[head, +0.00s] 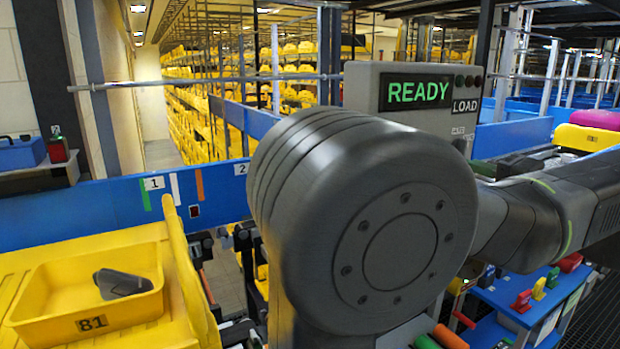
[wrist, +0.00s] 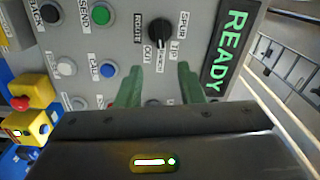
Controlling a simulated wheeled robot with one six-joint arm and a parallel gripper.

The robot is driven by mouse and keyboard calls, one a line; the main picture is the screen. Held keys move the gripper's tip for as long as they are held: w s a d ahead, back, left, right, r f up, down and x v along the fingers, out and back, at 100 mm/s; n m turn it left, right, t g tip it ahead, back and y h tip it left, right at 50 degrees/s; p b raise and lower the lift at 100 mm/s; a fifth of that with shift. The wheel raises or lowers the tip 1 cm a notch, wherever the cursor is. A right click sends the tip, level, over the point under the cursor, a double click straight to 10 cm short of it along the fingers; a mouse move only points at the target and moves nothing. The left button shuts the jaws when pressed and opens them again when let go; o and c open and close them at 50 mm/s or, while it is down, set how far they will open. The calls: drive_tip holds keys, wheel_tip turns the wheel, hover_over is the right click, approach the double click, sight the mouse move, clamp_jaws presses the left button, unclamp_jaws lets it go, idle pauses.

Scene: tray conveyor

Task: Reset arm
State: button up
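My gripper (wrist: 158,70) shows in the wrist view as two green fingers set apart with nothing between them, so it is open. It faces a grey control panel (wrist: 120,35) with a black rotary knob (wrist: 160,31) labelled ROUTE, just beyond the fingertips. A green button (wrist: 100,15), a blue button (wrist: 107,69) and white buttons are to the left. Whether the fingers touch the panel cannot be told. In the head view my arm's large dark joint fills the middle and my gripper is hidden. The panel's READY display (head: 417,92) is lit green above it.
A yellow tray (head: 88,321) marked 81 holds a dark grey item (head: 122,283) at the lower left. A blue rail (head: 80,215) runs behind it. A blue stand with small coloured pieces (head: 523,300) is at the lower right. A red button on a yellow box (wrist: 20,103) shows in the wrist view.

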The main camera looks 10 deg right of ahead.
drive_tip(key=p+x, duration=0.2)
drive_tip(key=x, duration=0.8)
drive_tip(key=shift+w, duration=0.35)
drive_tip(key=b+v, duration=0.3)
drive_tip(key=v, duration=1.1)
drive_tip(key=w+a+n+b, duration=0.1)
drive_tip(key=w+a+n, duration=0.5)
drive_tip(key=w, duration=0.6)
drive_tip(key=n, duration=0.2)
drive_tip(key=shift+w+r+n, duration=0.3)
drive_tip(key=shift+w+r, duration=0.05)
drive_tip(key=shift+r, duration=0.05)
